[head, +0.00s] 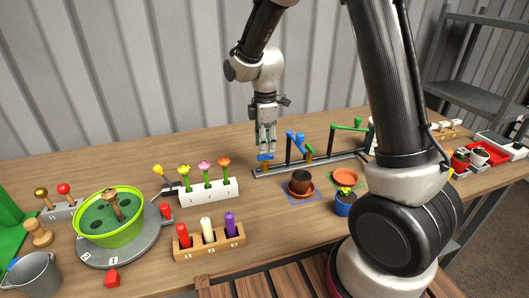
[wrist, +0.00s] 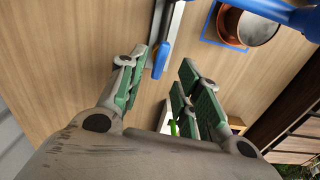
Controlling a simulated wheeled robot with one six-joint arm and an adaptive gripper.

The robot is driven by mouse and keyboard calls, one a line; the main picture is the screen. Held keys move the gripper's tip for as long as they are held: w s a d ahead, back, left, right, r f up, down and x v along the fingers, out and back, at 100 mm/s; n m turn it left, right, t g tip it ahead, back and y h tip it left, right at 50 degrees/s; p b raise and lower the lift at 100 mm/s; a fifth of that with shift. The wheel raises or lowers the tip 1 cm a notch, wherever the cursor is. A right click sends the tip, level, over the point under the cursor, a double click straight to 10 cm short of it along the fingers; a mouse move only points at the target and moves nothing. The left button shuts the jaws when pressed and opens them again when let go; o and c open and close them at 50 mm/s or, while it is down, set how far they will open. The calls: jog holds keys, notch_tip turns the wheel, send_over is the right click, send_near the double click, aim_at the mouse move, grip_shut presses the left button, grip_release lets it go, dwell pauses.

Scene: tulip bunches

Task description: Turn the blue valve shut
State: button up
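My gripper (head: 267,145) points down over the left end of a grey rail (head: 275,170) on the table. In the wrist view its green-padded fingers (wrist: 163,88) stand apart with nothing visibly held between them. A small blue piece (head: 265,157) sits right below the fingertips; it also shows in the wrist view (wrist: 161,60), close beside the left finger. I cannot tell if they touch. The blue valve's lever (head: 296,140) slants on a post of the rail, right of my gripper. A blue bar (wrist: 290,13) crosses the wrist view's top right corner.
A green lever (head: 345,126) stands farther right on the rail. A brown pot (head: 300,180) on a saucer and a blue pot (head: 345,207) stand in front. A white flower rack (head: 210,192) is left of my gripper. My arm hides part of the right side.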

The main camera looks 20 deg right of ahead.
aim_at(265, 155)
notch_tip(265, 155, down, 4)
jog(key=shift+f, duration=0.1)
grip_shut()
